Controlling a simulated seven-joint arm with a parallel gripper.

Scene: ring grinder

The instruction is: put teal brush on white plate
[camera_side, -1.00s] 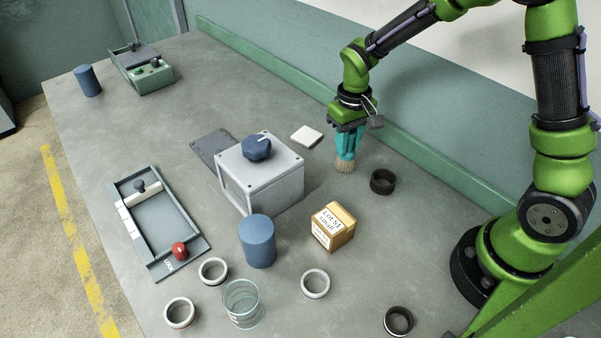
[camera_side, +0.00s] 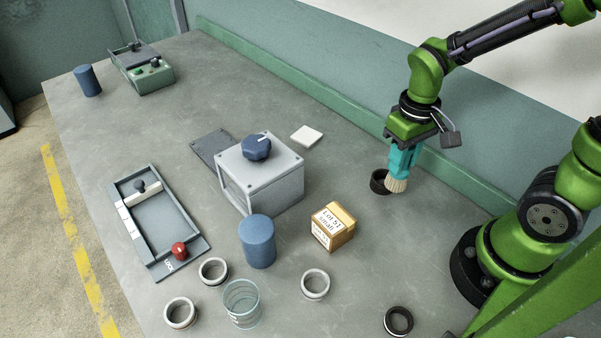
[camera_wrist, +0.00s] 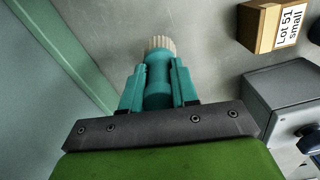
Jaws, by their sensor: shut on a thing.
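The teal brush (camera_side: 401,164) with pale bristles is held bristles down in my gripper (camera_side: 404,146), which is shut on it. In the wrist view the brush (camera_wrist: 158,80) sits between the two teal fingers of my gripper (camera_wrist: 158,88), its bristles pointing away from the wrist. In the side view the brush is in front of a dark ring and overlaps it; I cannot tell its exact height above the table. A small white square plate (camera_side: 306,135) lies flat on the table to the left of the brush, behind the grey box.
A grey box with a blue knob (camera_side: 257,147) stands mid-table. A cardboard box (camera_side: 332,228) and a blue cylinder (camera_side: 257,241) stand in front. A dark ring (camera_side: 379,182) is by the brush. Several rings and a glass (camera_side: 242,305) are near the front. A green ledge (camera_side: 300,88) runs along the back.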

